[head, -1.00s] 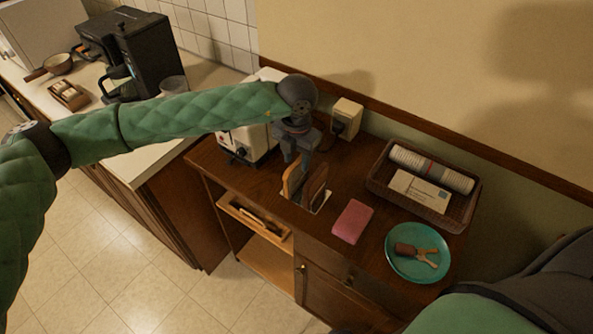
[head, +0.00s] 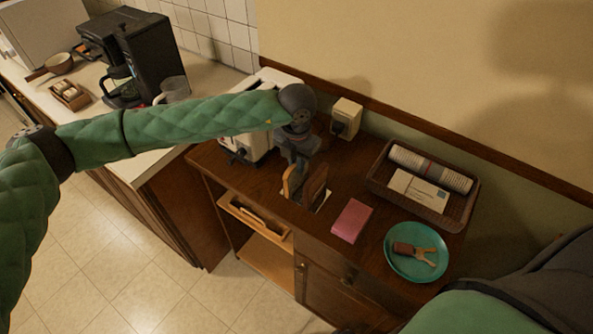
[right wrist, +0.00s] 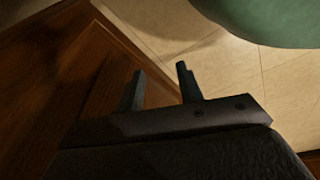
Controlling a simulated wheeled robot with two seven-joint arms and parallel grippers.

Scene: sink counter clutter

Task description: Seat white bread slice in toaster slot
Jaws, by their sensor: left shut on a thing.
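The white bread slice (head: 288,184), with a pale tan edge, stands upright beside a darker brown slice (head: 315,184). Both are at a small pale rack or holder (head: 323,201) on the brown counter. My left gripper (head: 297,164) reaches down from above and is shut at the top of the pale slice; the fingers partly hide it. The white toaster (head: 262,143) stands behind and left of the gripper. My forearm covers part of it, and its slots are hidden. My right gripper (right wrist: 159,68) is open and empty in the right wrist view.
A pink sponge-like block (head: 351,221) lies right of the slices. A teal plate (head: 393,268) holds a small brown item. A wicker basket (head: 455,215) stands against the wall, with a socket box (head: 345,118) nearby. A coffee machine (head: 130,50) stands on the left counter.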

